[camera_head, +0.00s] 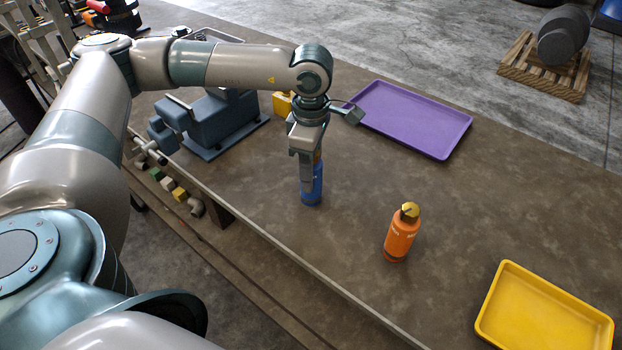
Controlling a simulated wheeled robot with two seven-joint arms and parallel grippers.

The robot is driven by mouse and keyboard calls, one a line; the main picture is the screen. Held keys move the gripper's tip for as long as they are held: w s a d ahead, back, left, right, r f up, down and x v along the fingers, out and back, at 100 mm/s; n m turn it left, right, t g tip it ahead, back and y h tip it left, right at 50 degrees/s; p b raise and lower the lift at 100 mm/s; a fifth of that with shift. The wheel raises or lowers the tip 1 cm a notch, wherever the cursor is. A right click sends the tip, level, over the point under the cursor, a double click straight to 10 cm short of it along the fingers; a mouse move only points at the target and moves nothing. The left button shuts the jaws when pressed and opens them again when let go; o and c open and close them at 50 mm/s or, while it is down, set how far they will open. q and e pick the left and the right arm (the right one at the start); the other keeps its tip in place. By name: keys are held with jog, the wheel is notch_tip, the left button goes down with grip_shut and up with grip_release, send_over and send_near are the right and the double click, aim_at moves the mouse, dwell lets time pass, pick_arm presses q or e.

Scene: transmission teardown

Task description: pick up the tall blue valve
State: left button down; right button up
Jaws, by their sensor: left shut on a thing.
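The tall blue valve (312,190) stands upright on the brown table (350,245), left of the middle. My left gripper (306,180) points down over it and is shut on its upper part, so the valve's top is mostly hidden behind the fingers. The valve's lower blue body shows below the fingertips. It looks to be at or very near the table top; I cannot tell whether there is a gap. My right gripper is not in view.
An orange bottle (399,240) with a yellow top stands to the right. A purple tray (410,117) lies behind, and a yellow tray (545,312) lies at the lower right. A blue-grey vise (214,120) stands to the left. The table between bottle and purple tray is clear.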

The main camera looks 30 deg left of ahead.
pick_arm(q)
jog(key=shift+r, duration=0.2)
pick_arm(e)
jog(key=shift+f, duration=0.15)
pick_arm(q)
jog(key=r+b, duration=0.1)
jog(key=r, duration=0.1)
jog(key=r+b, duration=0.1)
jog(key=r, duration=0.1)
jog(key=shift+w+d+b, duration=0.2)
jog(key=shift+d+b, duration=0.2)
pick_arm(e)
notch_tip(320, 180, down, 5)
jog(key=b, duration=0.2)
pick_arm(q)
jog(key=w+d+r+b, duration=0.2)
jog(key=d+r, duration=0.4)
jog(key=d, duration=0.4)
jog(key=shift+w+r, duration=0.35)
jog(key=shift+w, duration=0.5)
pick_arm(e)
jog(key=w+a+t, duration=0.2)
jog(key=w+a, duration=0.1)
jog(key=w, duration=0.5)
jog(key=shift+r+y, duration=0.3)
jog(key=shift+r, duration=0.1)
